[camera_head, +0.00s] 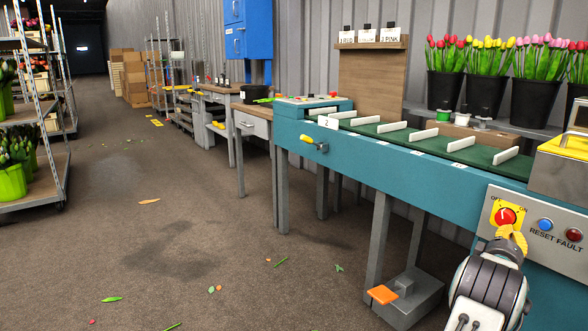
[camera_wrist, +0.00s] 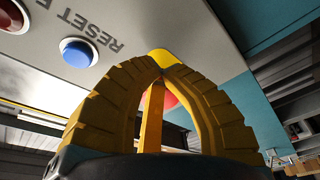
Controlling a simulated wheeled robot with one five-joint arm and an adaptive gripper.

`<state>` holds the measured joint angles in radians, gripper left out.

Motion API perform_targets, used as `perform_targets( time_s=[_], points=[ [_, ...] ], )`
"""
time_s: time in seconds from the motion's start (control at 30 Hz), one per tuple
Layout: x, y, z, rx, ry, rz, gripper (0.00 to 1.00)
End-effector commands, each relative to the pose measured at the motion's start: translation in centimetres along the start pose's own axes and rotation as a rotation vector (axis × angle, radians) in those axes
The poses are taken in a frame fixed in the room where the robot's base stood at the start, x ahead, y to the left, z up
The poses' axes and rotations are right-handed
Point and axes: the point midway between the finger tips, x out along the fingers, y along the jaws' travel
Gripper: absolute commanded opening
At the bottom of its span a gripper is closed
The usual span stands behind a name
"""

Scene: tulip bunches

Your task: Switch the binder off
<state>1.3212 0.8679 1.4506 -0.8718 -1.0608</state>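The binder is a long teal machine (camera_head: 440,155) with a green bed. Its switch is a red knob (camera_head: 507,215) on a yellow plate, marked OFF at left and ON at right, on the grey front panel. The knob's pale mark is small; I cannot tell its setting. My gripper (camera_head: 511,232) has its yellow fingers at the knob's lower edge. In the wrist view the fingertips of my gripper (camera_wrist: 162,66) come together, with the red knob (camera_wrist: 171,101) showing partly behind them. Contact with the knob is unclear.
A blue RESET button (camera_head: 545,224) and a red FAULT button (camera_head: 573,235) sit right of the switch. An orange pedal (camera_head: 383,294) is on the floor below. Black buckets of tulips (camera_head: 485,94) stand behind. The floor at left is mostly clear, with scattered leaves.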

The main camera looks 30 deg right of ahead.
Motion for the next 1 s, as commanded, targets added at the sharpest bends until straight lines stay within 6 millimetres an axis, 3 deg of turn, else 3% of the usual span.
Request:
perform_targets(
  time_s=[1.0],
  points=[
    [0.21, 0.19, -0.63, 0.000, 0.007, 0.000, 0.00]
  ],
)
